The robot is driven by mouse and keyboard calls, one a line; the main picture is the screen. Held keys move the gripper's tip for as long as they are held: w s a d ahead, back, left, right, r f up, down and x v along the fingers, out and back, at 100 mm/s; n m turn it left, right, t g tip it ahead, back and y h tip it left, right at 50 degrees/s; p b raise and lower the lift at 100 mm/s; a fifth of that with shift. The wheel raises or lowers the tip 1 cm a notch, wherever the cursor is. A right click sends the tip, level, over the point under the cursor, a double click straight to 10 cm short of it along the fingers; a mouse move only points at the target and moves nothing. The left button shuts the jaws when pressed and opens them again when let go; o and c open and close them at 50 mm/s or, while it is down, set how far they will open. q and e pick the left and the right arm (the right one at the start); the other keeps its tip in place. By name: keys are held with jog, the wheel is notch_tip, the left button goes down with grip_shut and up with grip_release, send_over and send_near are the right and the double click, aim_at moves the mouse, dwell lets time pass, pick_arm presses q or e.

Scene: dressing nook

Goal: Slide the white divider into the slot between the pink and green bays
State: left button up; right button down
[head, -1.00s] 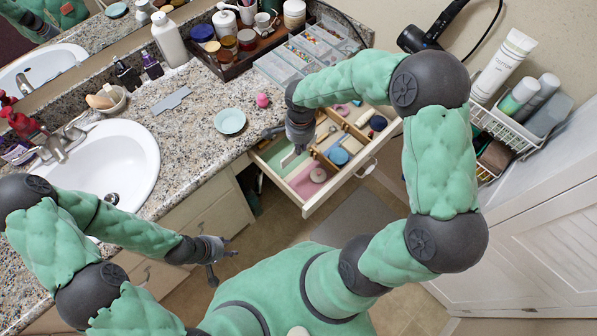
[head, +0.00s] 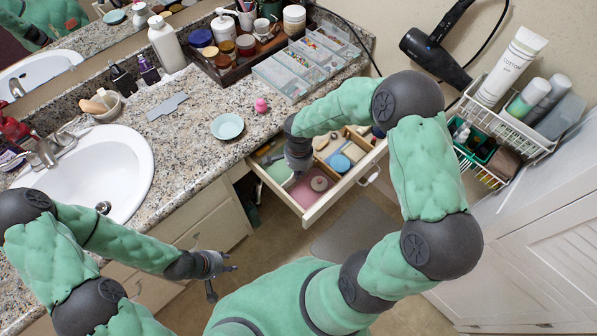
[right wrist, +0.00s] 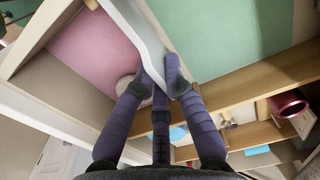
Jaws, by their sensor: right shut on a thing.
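The open drawer (head: 308,217) has a pink bay (head: 325,205) and a green bay (head: 280,172) side by side. In the right wrist view the pink bay (right wrist: 95,50) is at left and the green bay (right wrist: 220,35) at right. My right gripper (right wrist: 160,85) is shut on the white divider (right wrist: 138,28), whose long strip runs along the border between these two bays. Whether its lower edge is in the slot cannot be told. In the head view my right gripper (head: 298,160) is low over the drawer and hides the divider. My left gripper (head: 224,275) is open and empty, in front of the counter.
A round beige item (head: 319,183) lies in the pink bay near the gripper. A blue round item (head: 340,163) lies in a neighbouring bay. Wooden partitions (right wrist: 240,90) border the bays. A plate (head: 227,126) and a flat grey piece (head: 167,106) lie on the counter.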

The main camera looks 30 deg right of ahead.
jog(key=shift+f, duration=0.1)
jog(key=c, duration=1.3)
grip_release()
jog(key=shift+r, duration=0.3)
notch_tip(320, 180, up, 12)
jog(key=p, duration=0.5)
jog(key=shift+f, duration=0.1)
